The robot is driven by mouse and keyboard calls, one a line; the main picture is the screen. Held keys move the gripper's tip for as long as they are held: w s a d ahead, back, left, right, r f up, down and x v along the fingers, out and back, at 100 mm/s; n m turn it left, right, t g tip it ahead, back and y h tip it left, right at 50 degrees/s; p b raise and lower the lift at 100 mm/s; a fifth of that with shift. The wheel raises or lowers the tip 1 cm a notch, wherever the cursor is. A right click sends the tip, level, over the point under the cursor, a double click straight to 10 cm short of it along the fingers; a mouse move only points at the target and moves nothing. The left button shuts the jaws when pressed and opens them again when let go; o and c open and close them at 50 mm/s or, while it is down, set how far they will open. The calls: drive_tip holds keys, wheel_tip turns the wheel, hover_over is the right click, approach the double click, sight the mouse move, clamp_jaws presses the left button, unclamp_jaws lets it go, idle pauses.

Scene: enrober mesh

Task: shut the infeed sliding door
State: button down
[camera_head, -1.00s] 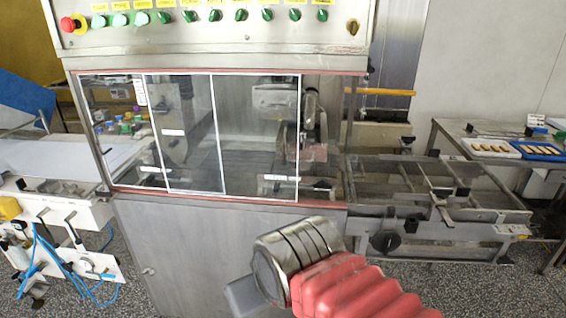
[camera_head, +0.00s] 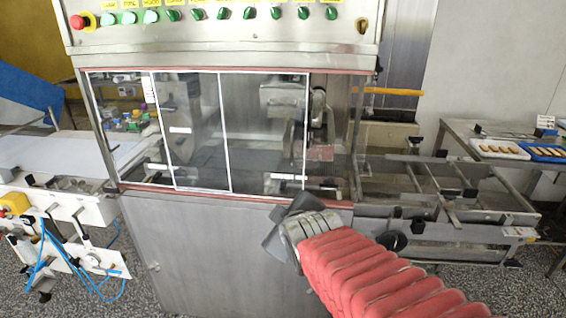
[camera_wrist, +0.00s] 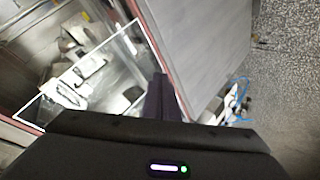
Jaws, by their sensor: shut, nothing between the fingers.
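The machine front has clear sliding panels with white edges. One panel (camera_head: 120,150) is at the left, and another (camera_head: 265,130) overlaps it and reaches past the middle. To their right is a gap (camera_head: 330,135) with no white-edged panel across it. I cannot tell which panel is the infeed door. A small white label, perhaps a handle, sits low on the right panel (camera_head: 284,177). My gripper (camera_head: 300,203) is shut and empty, just below that panel's lower right part. In the wrist view, my dark fingers (camera_wrist: 160,97) are beside a white-edged panel (camera_wrist: 105,80); contact is unclear.
A reddish lower rail (camera_head: 225,196) runs above the steel front (camera_head: 205,245). The control box (camera_head: 220,40) overhangs the window. A white-topped conveyor (camera_head: 45,155) stands left; a metal frame (camera_head: 450,205) and a table with trays (camera_head: 500,148) stand right.

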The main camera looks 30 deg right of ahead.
sight(288, 162)
drive_tip(key=w+d+r+n+t+y, duration=0.1)
drive_tip(key=w+d+r+n+t, duration=0.2)
drive_tip(key=n, duration=0.7)
drive_tip(key=shift+w+d+r+n+t, duration=0.4)
drive_tip(key=shift+w+d+t, duration=0.95)
drive_tip(key=shift+w+t, duration=0.55)
drive_tip(key=shift+w, duration=0.1)
drive_tip(key=shift+w+d, duration=0.75)
drive_tip(key=shift+w, duration=0.6)
drive_tip(key=shift+w+d, duration=0.75)
drive_tip(key=shift+w, duration=0.55)
drive_tip(key=shift+w+d, duration=0.75)
drive_tip(key=shift+w, duration=0.6)
